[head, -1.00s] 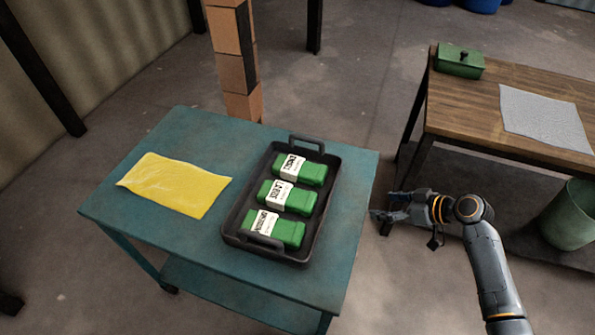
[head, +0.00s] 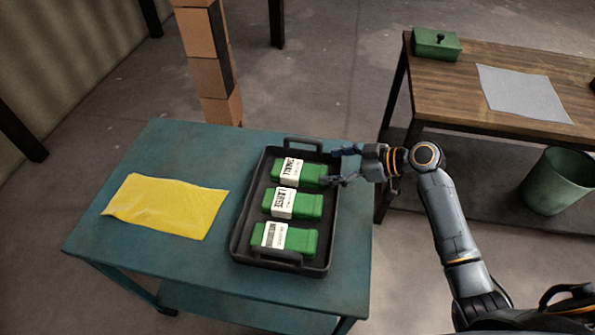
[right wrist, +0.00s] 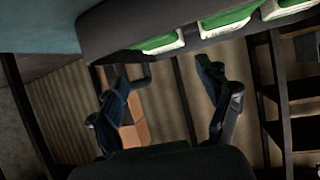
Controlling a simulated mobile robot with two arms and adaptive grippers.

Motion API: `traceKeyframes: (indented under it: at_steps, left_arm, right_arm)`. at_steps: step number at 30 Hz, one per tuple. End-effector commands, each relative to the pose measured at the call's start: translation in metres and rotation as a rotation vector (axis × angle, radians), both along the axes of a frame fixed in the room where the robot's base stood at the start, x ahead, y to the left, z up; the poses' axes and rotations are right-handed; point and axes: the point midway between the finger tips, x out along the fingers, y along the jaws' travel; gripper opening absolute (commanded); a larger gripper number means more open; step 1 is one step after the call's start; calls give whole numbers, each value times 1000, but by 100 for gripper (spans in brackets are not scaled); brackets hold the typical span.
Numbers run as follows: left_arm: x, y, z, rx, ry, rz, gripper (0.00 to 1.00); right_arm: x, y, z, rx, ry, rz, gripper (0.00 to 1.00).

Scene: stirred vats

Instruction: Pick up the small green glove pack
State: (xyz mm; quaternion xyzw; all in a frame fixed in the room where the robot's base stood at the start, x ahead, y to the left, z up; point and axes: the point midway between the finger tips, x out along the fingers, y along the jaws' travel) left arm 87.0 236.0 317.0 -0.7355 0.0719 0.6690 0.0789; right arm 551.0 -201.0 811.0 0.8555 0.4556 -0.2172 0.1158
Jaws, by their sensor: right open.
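Three green glove packs with white labels lie in a row in a dark tray (head: 241,235). The far pack (head: 314,174), whose label appears to read SMALL, is the small one. The middle pack (head: 308,205), labelled LARGE, and the near pack (head: 299,242), its label hard to read, lie closer. My right gripper (head: 333,168) is open and empty at the right end of the small pack, by the tray's right rim. The right wrist view shows its spread fingers (right wrist: 162,72) with nothing between them and parts of the packs beyond. My left gripper is not in view.
The tray stands on a teal cart (head: 160,257). A yellow cloth (head: 168,206) lies on the cart to the left. A wooden table (head: 455,90) with a green box (head: 436,46) and grey cloth (head: 522,93) stands at right. A green bin (head: 553,182) is below it.

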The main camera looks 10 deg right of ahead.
Motion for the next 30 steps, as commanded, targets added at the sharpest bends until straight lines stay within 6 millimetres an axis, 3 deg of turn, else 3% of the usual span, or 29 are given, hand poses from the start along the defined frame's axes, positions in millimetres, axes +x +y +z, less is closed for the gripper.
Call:
traceKeyframes:
  at_steps: [5, 11, 19, 29, 30]
  left_arm:
    - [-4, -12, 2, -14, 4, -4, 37]
    - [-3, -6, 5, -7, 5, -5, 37]
    - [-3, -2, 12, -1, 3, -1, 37]
    - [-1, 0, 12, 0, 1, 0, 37]
    - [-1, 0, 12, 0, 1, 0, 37]
  right_arm:
    - [13, 20, -12, 2, 0, 0, 78]
    - [19, 31, -19, 3, 1, -1, 78]
    - [35, 59, -39, 3, 0, -1, 78]
    - [39, 63, -44, -1, 0, -1, 78]
    - [39, 63, -44, -1, 0, -1, 69]
